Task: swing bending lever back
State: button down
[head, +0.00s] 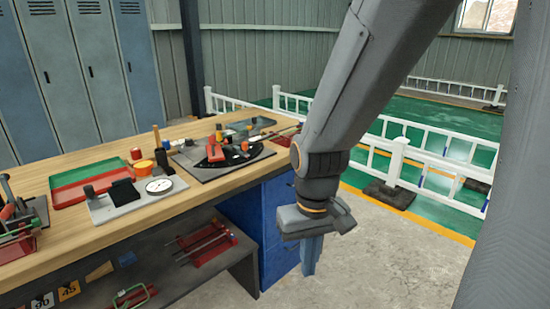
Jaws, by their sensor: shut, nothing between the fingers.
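The bending device is a dark base plate (238,169) on the wooden workbench, near its right end. On it sit a black curved plate (238,157) and a red bar-like part (214,151), which looks like the bending lever, though it is too small to be sure. My gripper (311,262) points down in front of the bench's right end, to the right of the device and apart from it. Its fingers are shut and empty.
A blue cabinet (272,222) is under the bench. White railings (398,160) stand behind my arm. The concrete floor at right is clear.

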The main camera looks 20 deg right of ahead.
aim_at(214, 143)
jog(key=z, duration=2.4)
jog(key=i, duration=0.2)
jog(key=u, duration=2.65)
jog(key=i, duration=0.5)
jog(key=u, duration=0.1)
